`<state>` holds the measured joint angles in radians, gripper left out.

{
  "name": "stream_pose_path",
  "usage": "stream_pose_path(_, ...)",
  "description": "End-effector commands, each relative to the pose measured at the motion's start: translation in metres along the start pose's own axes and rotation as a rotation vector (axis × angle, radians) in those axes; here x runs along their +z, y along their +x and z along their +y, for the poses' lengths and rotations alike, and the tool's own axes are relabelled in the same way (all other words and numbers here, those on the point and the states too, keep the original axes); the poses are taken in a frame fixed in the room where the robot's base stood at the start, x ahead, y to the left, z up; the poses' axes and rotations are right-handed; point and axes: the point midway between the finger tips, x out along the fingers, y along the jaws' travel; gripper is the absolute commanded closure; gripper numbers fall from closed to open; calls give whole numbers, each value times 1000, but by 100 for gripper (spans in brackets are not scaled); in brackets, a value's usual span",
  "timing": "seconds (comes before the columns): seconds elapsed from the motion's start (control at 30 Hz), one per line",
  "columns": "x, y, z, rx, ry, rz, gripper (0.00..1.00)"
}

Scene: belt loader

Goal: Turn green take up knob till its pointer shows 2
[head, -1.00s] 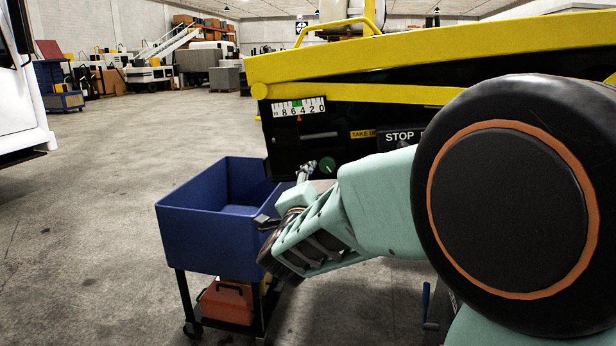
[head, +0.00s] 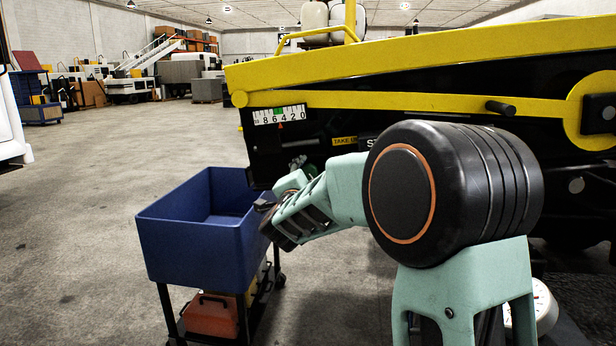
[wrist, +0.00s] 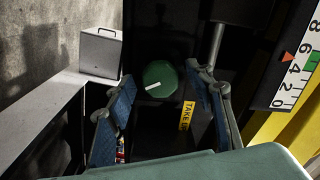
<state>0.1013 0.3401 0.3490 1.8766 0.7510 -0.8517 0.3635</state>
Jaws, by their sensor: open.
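The green take-up knob (wrist: 160,80) is round with a white pointer line slanting to the lower left in the wrist view. My gripper (wrist: 159,88) is open, one blue-padded finger on each side of the knob, with gaps between the fingers and knob. I cannot tell how far the fingertips are from the panel. In the head view my gripper (head: 300,166) is at the panel's lower edge and mostly hides the knob. The scale also shows in the wrist view (wrist: 300,62).
The yellow and black loader (head: 400,65) fills the right side. A blue bin cart (head: 185,240) stands below and left of the gripper, close to my arm. A yellow TAKE UP label (wrist: 187,115) is beside the right finger. The floor at left is open.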

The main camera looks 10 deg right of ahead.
Motion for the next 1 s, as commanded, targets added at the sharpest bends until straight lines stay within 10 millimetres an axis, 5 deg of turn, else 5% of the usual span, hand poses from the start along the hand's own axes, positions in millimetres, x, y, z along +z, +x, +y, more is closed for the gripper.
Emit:
stream_pose_path(0.13, 0, 0, 0, 0, 0, 0, 52)
stream_pose_path(0.5, 0, 0, 0, 0, 0, 0, 93)
stream_pose_path(1.0, 0, 0, -2, 0, -147, -1, 93)
